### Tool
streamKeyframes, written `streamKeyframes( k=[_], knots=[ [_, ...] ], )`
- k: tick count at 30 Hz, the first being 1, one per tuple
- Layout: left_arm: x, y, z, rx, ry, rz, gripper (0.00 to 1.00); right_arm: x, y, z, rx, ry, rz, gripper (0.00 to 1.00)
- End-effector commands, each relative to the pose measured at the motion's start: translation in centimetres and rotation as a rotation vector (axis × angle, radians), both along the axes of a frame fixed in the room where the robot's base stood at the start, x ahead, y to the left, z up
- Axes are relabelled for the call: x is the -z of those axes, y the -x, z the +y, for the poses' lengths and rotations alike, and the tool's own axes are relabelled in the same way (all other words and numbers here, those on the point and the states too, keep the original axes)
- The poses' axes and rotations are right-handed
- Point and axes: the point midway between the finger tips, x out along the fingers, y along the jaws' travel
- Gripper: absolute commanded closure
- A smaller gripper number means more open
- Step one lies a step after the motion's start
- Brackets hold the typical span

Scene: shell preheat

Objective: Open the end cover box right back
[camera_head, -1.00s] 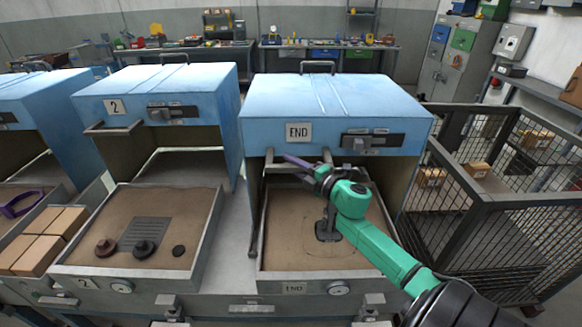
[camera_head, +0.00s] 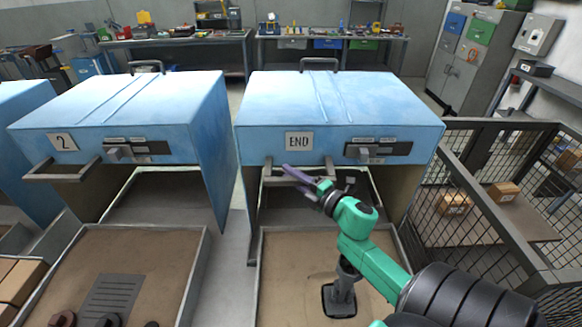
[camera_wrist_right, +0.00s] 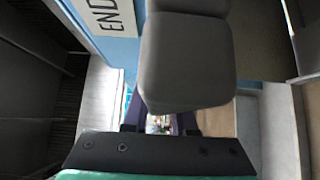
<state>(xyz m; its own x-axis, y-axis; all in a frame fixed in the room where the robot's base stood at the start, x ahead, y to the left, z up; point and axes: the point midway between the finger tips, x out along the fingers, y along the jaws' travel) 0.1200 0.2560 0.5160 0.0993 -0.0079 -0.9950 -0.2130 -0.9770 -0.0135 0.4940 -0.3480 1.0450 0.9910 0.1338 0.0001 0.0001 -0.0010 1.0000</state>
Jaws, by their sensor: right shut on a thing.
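The end box has a blue cover (camera_head: 335,105) with an END label (camera_head: 298,141) on its front. The cover stands raised over a dark opening behind a sand-filled tray (camera_head: 254,300). A grey bar handle (camera_head: 272,180) sits at the lower front edge of the cover. My right gripper (camera_head: 296,174), with purple fingers, is shut on this handle. In the right wrist view, a grey block (camera_wrist_right: 188,60) hides much of the grip, and part of the END label (camera_wrist_right: 108,14) shows at upper left. My left gripper is not in view.
A second blue box (camera_head: 120,105), marked 2, stands to the left with its own handle (camera_head: 62,172). A wire cage (camera_head: 500,225) with cartons stands close on the right. Workbenches (camera_head: 330,40) line the back wall.

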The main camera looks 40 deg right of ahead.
Motion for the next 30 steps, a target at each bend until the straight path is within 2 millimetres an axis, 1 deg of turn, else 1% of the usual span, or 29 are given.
streamKeyframes(
  k=[5,12,13,14,15,25,28,30],
  knots=[
    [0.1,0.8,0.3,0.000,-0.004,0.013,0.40,0.3,0.2,0.2,-0.002,-0.001,0.004,1.00],
    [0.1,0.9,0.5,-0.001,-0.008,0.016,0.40,0.2,0.2,0.2,-0.002,0.000,0.004,1.00],
    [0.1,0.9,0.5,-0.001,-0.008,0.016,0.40,0.2,0.2,0.2,-0.002,0.000,0.004,0.71],
    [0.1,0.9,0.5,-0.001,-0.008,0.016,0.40,0.2,0.2,0.2,-0.002,0.000,0.004,0.60],
    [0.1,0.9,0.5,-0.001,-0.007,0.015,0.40,0.2,0.2,0.2,-0.002,0.000,0.004,0.45],
    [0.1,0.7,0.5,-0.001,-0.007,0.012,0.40,0.2,0.3,0.2,-0.001,0.000,0.002,0.45],
    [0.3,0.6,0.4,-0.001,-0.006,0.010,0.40,0.4,1.0,0.1,-0.001,-0.002,0.003,0.45],
    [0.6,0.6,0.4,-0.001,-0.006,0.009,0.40,0.5,2.0,-0.1,-0.001,-0.001,0.004,0.45]
  ],
)
